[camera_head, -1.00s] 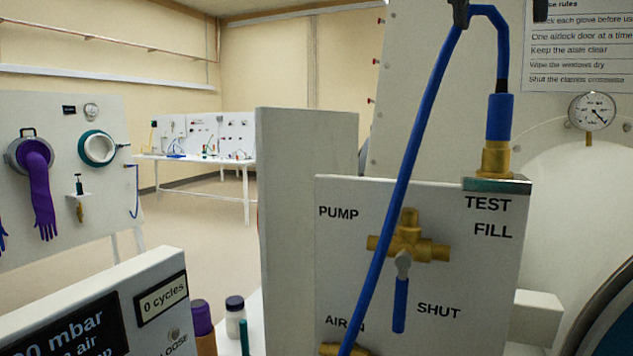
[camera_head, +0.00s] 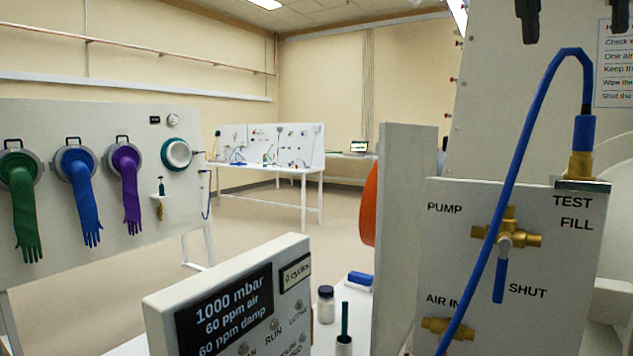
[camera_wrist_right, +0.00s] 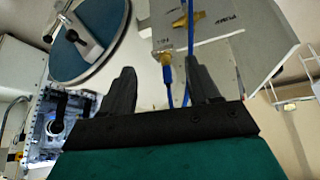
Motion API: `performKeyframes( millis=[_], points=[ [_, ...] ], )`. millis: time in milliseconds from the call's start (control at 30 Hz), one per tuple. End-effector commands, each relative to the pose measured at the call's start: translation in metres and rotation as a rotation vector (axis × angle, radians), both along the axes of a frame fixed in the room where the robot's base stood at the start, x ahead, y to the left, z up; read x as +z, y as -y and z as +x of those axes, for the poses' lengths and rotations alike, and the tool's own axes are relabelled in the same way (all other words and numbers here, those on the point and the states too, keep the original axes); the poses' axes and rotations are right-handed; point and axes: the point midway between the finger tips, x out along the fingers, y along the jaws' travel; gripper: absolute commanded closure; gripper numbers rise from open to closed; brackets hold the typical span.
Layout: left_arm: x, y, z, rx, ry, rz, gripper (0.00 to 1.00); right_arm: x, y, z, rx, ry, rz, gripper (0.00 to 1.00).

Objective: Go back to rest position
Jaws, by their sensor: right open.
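The tips of my right gripper (camera_head: 572,18) show at the top right of the head view, as two dark fingers set apart. The right wrist view also shows this gripper (camera_wrist_right: 163,80), with its fingers apart and nothing clearly held between them. A blue hose (camera_head: 528,150) runs below the fingertips in the head view, from a brass fitting down across the valve panel (camera_head: 455,270). In the wrist view the hose passes behind the fingers; whether it touches them I cannot tell. My left gripper is not in view.
A display box (camera_head: 225,310) reading 1000 mbar stands in front. A brass valve (camera_head: 507,237) with a blue handle is on the panel. Gloves hang at left; open floor (camera_head: 250,222) lies beyond.

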Motion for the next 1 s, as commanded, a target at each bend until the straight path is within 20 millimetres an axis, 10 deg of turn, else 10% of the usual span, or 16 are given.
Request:
performKeyframes(
  millis=[500, 1000],
  points=[
    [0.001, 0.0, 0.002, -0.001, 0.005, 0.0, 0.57, -0.209, -0.089, 0.099, 0.577, -0.357, -0.268, 0.39],
    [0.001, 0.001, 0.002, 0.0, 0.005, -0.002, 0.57, -0.415, -0.201, 0.069, 1.303, -0.432, -0.168, 0.39]
  ],
)
